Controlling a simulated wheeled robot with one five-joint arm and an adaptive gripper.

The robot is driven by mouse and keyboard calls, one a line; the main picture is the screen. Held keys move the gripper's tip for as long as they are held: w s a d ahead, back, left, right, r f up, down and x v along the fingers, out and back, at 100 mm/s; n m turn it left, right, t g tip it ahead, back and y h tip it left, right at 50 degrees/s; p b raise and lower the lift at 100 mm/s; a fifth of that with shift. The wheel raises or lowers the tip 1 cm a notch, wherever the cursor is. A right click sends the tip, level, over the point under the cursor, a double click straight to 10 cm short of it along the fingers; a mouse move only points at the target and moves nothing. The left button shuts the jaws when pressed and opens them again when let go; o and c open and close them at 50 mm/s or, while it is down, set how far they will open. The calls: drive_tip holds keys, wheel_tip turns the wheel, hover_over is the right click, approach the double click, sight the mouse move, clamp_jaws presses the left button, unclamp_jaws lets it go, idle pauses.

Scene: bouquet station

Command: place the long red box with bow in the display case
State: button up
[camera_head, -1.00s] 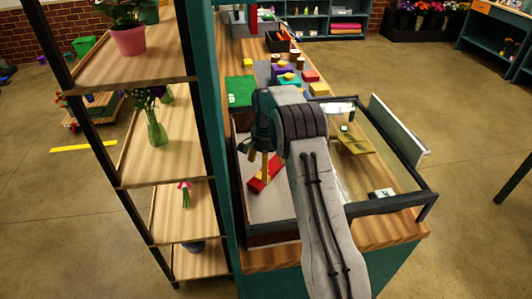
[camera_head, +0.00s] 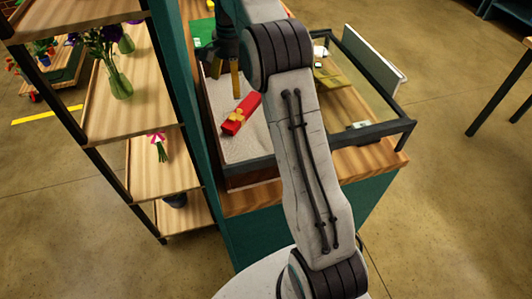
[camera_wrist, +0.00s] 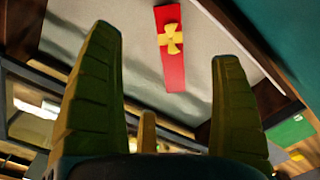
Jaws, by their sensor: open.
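The long red box with a yellow bow (camera_head: 240,114) lies on the pale floor of a walled, lined area that looks like part of the dark-framed display case (camera_head: 378,134). The red box also shows in the wrist view (camera_wrist: 171,75), flat on that floor and apart from my fingers. My gripper (camera_head: 227,80) is open and empty, above and a little behind the box in the head view. My arm hides the middle of the case.
A shelf unit (camera_head: 135,110) with flowers stands close on the left, beside a teal post (camera_head: 182,90).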

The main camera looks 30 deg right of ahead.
drive_tip(key=s+a+r+n+t, duration=0.1)
drive_tip(key=s+a+r+n, duration=0.25)
drive_tip(key=s, duration=0.45)
drive_tip(key=s+a+r+n+t, duration=0.15)
drive_tip(key=s+r, duration=0.25)
drive_tip(key=s, duration=0.5)
drive_tip(key=s+a+f+n+t, duration=0.1)
drive_tip(key=s+f+n, duration=0.1)
drive_tip(key=s, duration=0.6)
drive_tip(key=s+a+f+n, duration=0.1)
drive_tip(key=s+f+n, duration=0.2)
drive_tip(key=s, duration=0.5)
drive_tip(key=shift+f+t, duration=0.35)
